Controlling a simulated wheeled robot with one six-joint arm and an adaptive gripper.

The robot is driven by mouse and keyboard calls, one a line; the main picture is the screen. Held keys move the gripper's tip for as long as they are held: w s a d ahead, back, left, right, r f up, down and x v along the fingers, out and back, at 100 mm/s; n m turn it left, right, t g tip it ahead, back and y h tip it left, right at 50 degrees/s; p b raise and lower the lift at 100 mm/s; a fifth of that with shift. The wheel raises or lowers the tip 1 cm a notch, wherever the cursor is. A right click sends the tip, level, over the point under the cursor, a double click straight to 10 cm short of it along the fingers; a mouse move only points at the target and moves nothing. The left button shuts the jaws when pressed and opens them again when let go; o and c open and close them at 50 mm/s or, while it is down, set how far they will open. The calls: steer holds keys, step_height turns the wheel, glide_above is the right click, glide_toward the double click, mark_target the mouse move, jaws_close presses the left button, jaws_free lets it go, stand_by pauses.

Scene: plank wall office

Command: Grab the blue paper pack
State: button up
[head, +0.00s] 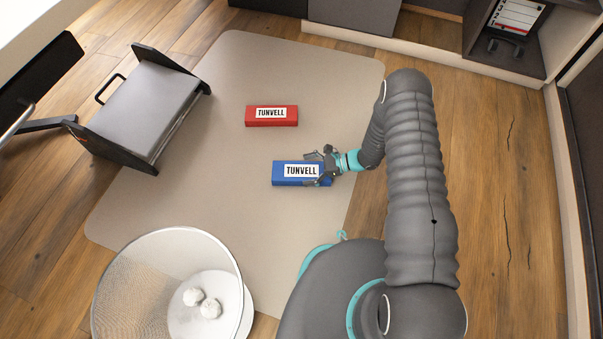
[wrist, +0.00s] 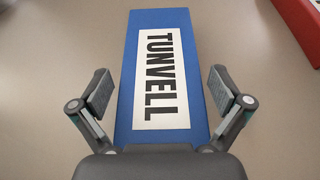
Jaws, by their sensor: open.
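The blue paper pack (head: 281,174) lies flat on the beige mat in the head view, with a white TUNVELL label on top. My gripper (head: 318,167) is at its right end. In the wrist view the blue pack (wrist: 194,63) runs lengthwise away from my gripper (wrist: 161,92). The fingers are open, one on each side of the pack's near part, with a visible gap to each side. The pack's near end is hidden behind the gripper body. I cannot tell how far the fingertips are above the mat.
A red TUNVELL pack (head: 272,121) lies beyond the blue one, and its corner (wrist: 298,22) shows in the wrist view. A mesh bin (head: 128,284) with crumpled paper stands at the front left. A grey step-like unit (head: 147,103) stands at the left.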

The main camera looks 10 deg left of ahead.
steer(key=c, duration=1.3)
steer(key=shift+r, duration=0.15)
